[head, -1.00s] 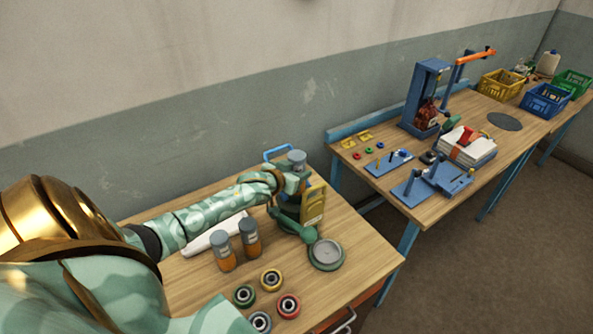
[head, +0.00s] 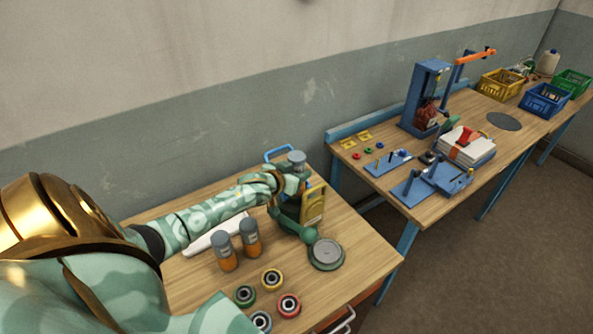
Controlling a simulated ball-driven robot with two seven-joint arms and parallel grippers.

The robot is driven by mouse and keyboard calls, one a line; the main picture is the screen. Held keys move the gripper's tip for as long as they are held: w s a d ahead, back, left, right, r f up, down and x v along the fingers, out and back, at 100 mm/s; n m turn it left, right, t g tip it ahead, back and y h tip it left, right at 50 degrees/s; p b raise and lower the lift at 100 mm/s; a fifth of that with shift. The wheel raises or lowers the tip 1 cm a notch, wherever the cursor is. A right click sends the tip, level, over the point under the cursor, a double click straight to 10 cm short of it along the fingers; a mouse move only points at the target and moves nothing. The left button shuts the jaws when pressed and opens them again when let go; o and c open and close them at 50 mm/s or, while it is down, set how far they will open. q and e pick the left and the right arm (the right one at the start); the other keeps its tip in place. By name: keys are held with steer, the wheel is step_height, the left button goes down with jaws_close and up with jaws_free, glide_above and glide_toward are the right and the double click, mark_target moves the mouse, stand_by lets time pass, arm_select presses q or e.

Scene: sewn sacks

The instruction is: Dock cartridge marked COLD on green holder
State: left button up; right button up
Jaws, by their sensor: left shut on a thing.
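My left gripper (head: 299,179) is at the back of the near table, shut on a cartridge with a grey cap (head: 297,157). Most of that cartridge is hidden by the gripper and wrist. Two more cartridges, orange with grey caps, stand upright side by side: one on the left (head: 226,252) and one on the right (head: 251,239). Their labels are too small to read. The green holder (head: 244,296) is a ring with a dark centre at the front of the table, well away from the gripper, and nothing stands in it. My right gripper is not in view.
Yellow (head: 272,279), red (head: 289,305) and blue (head: 261,322) ring holders sit beside the green one. A round grey-green plate (head: 326,255) and a yellow-faced device (head: 312,207) stand close to my gripper. A white item (head: 215,238) lies behind the cartridges. The table's right front is clear.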

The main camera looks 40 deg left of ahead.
arm_select(q)
steer(key=shift+f+b, duration=0.4)
steer(key=shift+f, duration=0.15)
steer(key=o, duration=0.9)
steer(key=shift+o, duration=0.2)
steer(key=p+v, duration=1)
steer(key=v, duration=0.1)
steer(key=shift+p, duration=0.35)
